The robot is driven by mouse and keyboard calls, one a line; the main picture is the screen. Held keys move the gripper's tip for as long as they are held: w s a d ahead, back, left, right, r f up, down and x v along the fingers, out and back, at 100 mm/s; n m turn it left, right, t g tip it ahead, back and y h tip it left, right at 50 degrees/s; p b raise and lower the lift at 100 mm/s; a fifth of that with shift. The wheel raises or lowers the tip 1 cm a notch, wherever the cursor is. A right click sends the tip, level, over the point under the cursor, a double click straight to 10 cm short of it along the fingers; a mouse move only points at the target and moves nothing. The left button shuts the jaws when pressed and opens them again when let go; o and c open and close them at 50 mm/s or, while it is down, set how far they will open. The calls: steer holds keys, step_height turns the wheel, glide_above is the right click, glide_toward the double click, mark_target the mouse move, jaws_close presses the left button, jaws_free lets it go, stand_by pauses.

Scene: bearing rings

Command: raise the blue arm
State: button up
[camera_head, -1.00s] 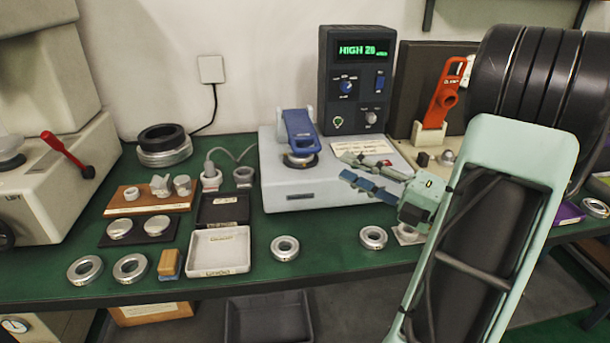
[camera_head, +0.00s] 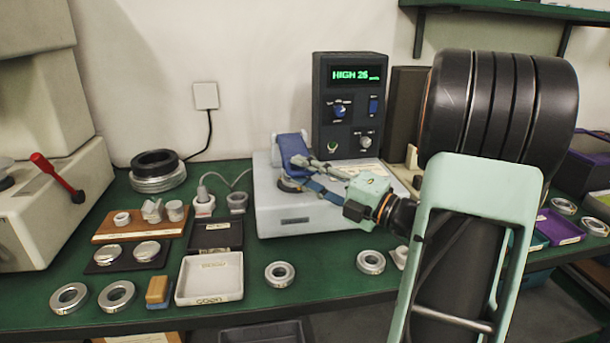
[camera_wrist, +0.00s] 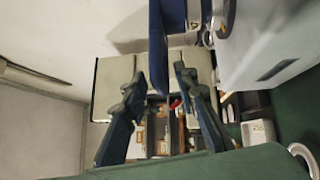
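The blue arm (camera_head: 292,148) stands tilted on the pale grey machine (camera_head: 297,223), above a small round seat. In the wrist view the blue arm (camera_wrist: 157,45) comes down from the top, its end between the two fingers. My gripper (camera_head: 302,174) reaches in from the right, close to the blue arm. In the wrist view my gripper (camera_wrist: 157,82) is open, with a finger on each side of the blue arm and gaps showing. The head view partly hides the blue arm's lower part behind the fingers.
Metal rings (camera_head: 280,274) lie along the bench front. A white tray (camera_head: 208,298) is at front left. A red lever (camera_head: 58,177) juts from a machine at far left.

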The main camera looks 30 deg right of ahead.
jaws_close()
steer(key=shift+r, duration=0.1)
stand_by(0.4)
